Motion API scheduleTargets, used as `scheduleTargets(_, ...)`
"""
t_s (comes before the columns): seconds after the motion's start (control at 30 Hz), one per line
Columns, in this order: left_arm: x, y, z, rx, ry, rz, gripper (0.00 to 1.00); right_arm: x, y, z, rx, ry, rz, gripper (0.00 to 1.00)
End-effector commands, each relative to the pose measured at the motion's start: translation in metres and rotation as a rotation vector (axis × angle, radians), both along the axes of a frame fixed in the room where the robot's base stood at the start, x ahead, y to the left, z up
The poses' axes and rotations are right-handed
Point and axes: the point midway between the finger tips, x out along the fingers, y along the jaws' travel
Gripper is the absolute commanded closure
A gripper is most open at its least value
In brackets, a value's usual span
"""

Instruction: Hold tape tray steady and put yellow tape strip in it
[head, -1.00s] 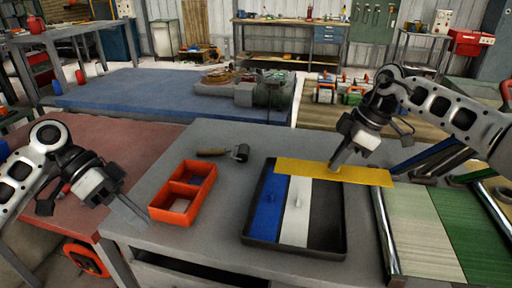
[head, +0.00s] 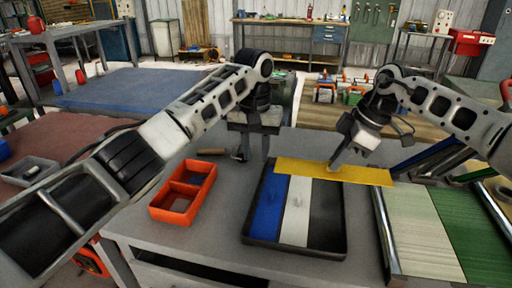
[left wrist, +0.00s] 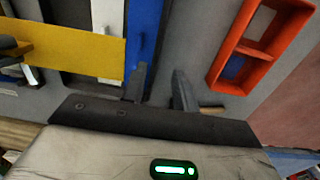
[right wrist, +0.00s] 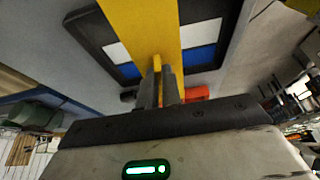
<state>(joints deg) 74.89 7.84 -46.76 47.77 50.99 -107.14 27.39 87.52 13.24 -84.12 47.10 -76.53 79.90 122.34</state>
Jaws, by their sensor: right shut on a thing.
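The black tape tray (head: 328,218) lies on the grey table with a blue strip (head: 267,210) and a white strip (head: 296,212) side by side. Its right part is bare. My right gripper (head: 335,164) is shut on the yellow tape strip (head: 300,169), which lies crosswise above the tray's back end and sticks out to the right. The strip also shows in the right wrist view (right wrist: 150,25). My left gripper (head: 254,156) is at the tray's back left corner. In the left wrist view its fingers (left wrist: 160,85) are apart, one near the tray's edge, the other over the table.
An orange two-part bin (head: 183,192) stands left of the tray. A tool with a wooden handle (head: 211,151) lies behind it, partly hidden by my left gripper. A rack with green panels (head: 425,225) stands at the right. A grey bin (head: 30,171) is at far left.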

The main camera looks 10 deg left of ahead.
Motion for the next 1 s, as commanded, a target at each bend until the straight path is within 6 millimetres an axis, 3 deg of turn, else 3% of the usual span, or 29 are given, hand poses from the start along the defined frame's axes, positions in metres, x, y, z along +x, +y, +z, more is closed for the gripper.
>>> scheduleTargets(0.17,0.002,0.000,-0.008,0.028,-0.007,0.015,0.71,0.000,0.000,0.000,0.000,0.000,0.000,1.00)
scheduleTargets(0.7,0.002,0.000,-0.101,0.023,-0.006,0.012,0.71,0.000,0.000,0.000,0.001,0.000,0.000,1.00)
scheduleTargets(1.0,0.001,0.001,-0.119,0.026,-0.005,0.013,0.71,0.001,0.000,0.002,0.005,-0.003,-0.001,1.00)
